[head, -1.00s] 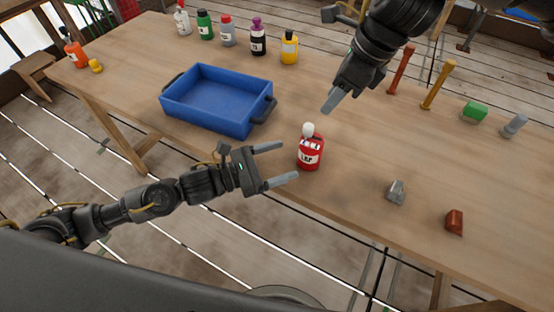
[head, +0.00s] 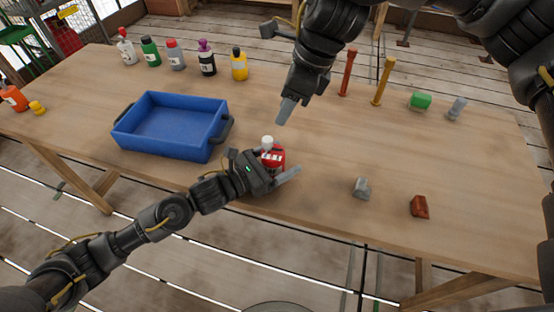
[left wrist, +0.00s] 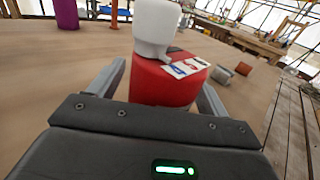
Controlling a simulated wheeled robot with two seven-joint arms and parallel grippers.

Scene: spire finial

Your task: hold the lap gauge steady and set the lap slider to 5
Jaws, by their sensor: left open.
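The lap gauge (head: 273,158) is a small red body with a white knob on top and a white marked label. It stands upright on the table near the front edge. My left gripper (head: 281,172) is open around its lower part, one finger on each side in the left wrist view, where the red gauge (left wrist: 165,84) sits between the fingers. Whether they touch it I cannot tell. The slider setting is too small to read. My right gripper (head: 285,109) is above the table, beyond the gauge, its fingers pointing down; its opening is not clear.
A blue tray (head: 118,137) stands left of the gauge. Several bottles line the back left, including a yellow one (head: 239,65). A grey block (head: 361,188) and a red-brown block (head: 419,207) lie to the right. Two upright pegs stand behind. The middle right is clear.

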